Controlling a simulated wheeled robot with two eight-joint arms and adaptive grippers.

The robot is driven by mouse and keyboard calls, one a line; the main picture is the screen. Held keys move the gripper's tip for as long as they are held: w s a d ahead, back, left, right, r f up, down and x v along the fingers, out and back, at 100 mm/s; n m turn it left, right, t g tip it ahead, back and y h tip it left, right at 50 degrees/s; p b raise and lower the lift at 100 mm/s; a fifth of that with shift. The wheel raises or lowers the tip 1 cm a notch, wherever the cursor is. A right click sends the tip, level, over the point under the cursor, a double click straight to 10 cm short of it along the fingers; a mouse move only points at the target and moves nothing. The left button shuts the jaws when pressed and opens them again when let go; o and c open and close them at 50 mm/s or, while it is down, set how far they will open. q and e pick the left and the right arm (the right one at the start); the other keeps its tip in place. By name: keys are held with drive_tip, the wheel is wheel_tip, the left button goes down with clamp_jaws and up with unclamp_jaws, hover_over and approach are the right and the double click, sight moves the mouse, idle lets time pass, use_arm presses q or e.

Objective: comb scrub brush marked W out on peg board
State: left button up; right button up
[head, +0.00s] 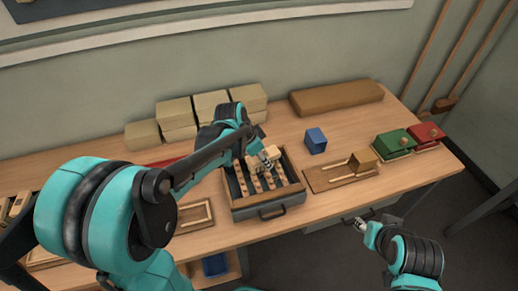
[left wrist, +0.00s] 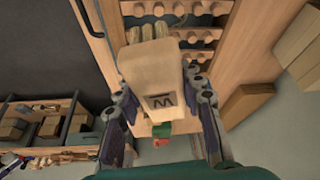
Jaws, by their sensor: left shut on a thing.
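The scrub brush (left wrist: 158,75) is a pale wooden block with a dark underlined W that looks upside down in the left wrist view. Its bristle tufts (left wrist: 148,32) point away from me, toward the peg rows. My left gripper (head: 266,158) is shut on the block, with a finger on each side. In the head view the brush (head: 258,163) is over the back part of the peg board (head: 240,185), whose wooden peg rows lie inside a dark-fronted box. I cannot tell whether the tufts touch the pegs. My right gripper (head: 361,224) is empty beyond the table's front edge; its opening is unclear.
A blue block (head: 315,141) stands right of the box. A wooden tray (head: 325,178) with a tan block is nearby. Green (head: 393,143) and red (head: 426,134) boxes sit at the far right. Cream blocks (head: 175,118) and a long brown block (head: 337,97) line the back.

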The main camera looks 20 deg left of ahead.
wheel_tip(320, 180, down, 6)
drive_tip(key=b, duration=0.5)
drive_tip(key=shift+r, duration=0.2)
